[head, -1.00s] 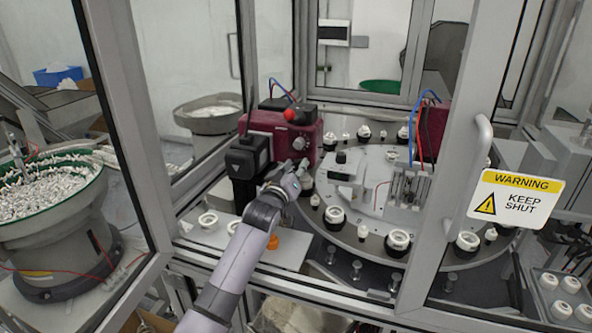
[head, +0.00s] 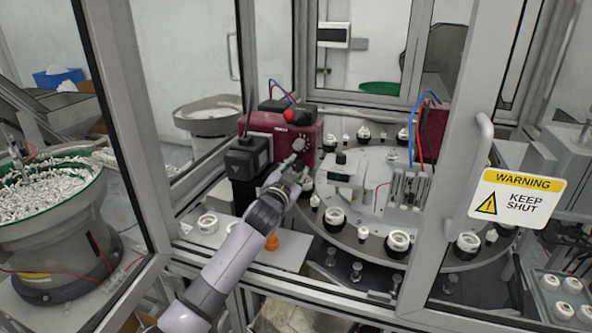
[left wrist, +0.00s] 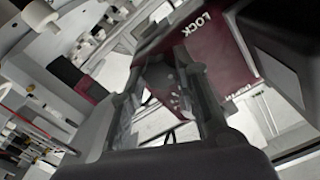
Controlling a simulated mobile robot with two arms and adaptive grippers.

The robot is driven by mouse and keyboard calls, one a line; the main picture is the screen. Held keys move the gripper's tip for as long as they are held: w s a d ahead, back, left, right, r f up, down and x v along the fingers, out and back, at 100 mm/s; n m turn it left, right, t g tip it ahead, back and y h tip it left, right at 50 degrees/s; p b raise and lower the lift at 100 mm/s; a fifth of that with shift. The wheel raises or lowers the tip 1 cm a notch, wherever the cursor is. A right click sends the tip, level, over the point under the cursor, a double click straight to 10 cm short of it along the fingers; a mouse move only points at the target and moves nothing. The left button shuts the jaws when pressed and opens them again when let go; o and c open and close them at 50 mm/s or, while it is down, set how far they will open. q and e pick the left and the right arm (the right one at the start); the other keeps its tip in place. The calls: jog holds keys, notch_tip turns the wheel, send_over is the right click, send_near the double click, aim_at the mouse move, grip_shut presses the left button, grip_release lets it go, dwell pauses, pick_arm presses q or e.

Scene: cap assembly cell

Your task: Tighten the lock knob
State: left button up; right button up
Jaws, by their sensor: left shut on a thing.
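The maroon station head (head: 272,128) stands at the back left of the round table, inside the cell. My left gripper (head: 297,164) is at its front right face, reaching in through the open front. In the left wrist view, the maroon face with the word LOCK (left wrist: 193,23) lies just beyond my left gripper (left wrist: 168,88). Its fingers are closed around the lock knob (left wrist: 163,76), which is mostly hidden and dark between them. The knob's angle cannot be read. My right gripper is not in view.
The round table (head: 345,250) carries several white-and-black caps close to my left arm. A black motor block (head: 247,163) stands left of the gripper. A door frame post (head: 452,180) stands to the right.

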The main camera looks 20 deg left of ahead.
pick_arm(q)
jog(key=m, duration=0.5)
jog(key=shift+m, duration=0.3)
jog(key=m+p, duration=0.1)
jog(key=m, duration=0.3)
jog(key=shift+f+m, duration=0.1)
jog(key=shift+m, duration=0.3)
jog(key=o, duration=1.2)
jog(key=shift+c, duration=0.2)
